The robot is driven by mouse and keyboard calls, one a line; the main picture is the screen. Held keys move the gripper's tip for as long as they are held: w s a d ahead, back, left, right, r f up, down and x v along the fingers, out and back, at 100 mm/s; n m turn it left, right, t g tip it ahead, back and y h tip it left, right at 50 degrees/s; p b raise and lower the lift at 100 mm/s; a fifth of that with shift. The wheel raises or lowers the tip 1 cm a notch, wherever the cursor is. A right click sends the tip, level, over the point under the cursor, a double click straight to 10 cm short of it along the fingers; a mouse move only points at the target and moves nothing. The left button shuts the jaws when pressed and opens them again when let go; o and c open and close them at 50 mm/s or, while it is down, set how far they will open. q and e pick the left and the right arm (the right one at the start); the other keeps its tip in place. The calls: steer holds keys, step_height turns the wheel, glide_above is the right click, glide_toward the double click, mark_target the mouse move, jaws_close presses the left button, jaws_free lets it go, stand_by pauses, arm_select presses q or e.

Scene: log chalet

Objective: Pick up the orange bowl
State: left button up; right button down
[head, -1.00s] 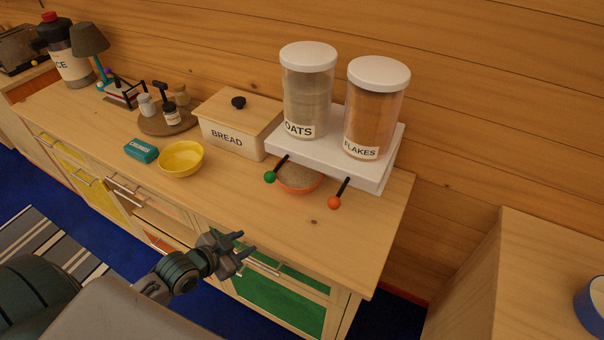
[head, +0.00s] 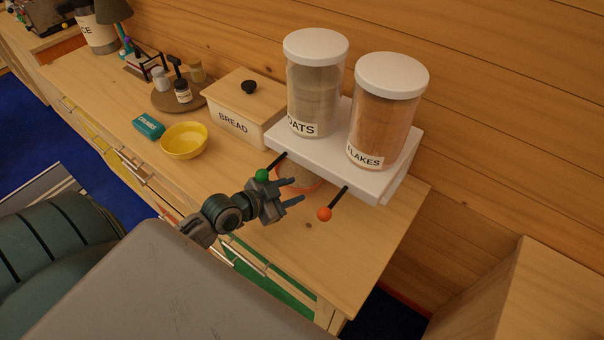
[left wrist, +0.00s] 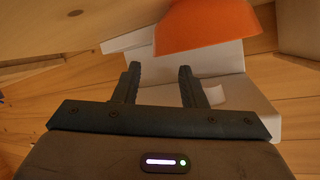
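In the left wrist view the orange bowl (left wrist: 207,27) is at the top, just beyond the fingertips. My left gripper (left wrist: 159,70) is open there, its two fingers apart with nothing between them. My right gripper is not in view.
The dispenser stand (head: 377,187) carries oats (head: 314,85) and flakes (head: 383,112) containers. Its green-knobbed (head: 262,175) and orange-knobbed (head: 324,214) levers stick out near the bowl. A yellow bowl (head: 184,141) and bread box (head: 238,124) stand left. The counter's front right is clear.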

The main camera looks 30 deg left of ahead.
mark_target(311, 185)
arm_select(q)
steer(key=shift+x, duration=1.05)
steer(key=shift+w+d, duration=0.1)
steer(key=shift+w, duration=0.15)
steer(key=shift+w+d+f+p, duration=0.2)
steer(key=shift+w+p, duration=0.25)
steer(key=shift+p, duration=0.05)
steer(key=p+x, duration=0.1)
steer(key=x, duration=0.2)
steer(key=shift+d+f, duration=0.1)
steer(key=shift+w+d+f, duration=0.2)
steer(key=shift+w+f, duration=0.1)
steer(key=shift+w, duration=0.05)
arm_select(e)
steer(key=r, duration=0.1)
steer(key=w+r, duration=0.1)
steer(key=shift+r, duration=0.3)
arm_select(q)
steer(key=shift+s+a, duration=0.1)
steer(key=shift+c, duration=0.2)
jaws_close()
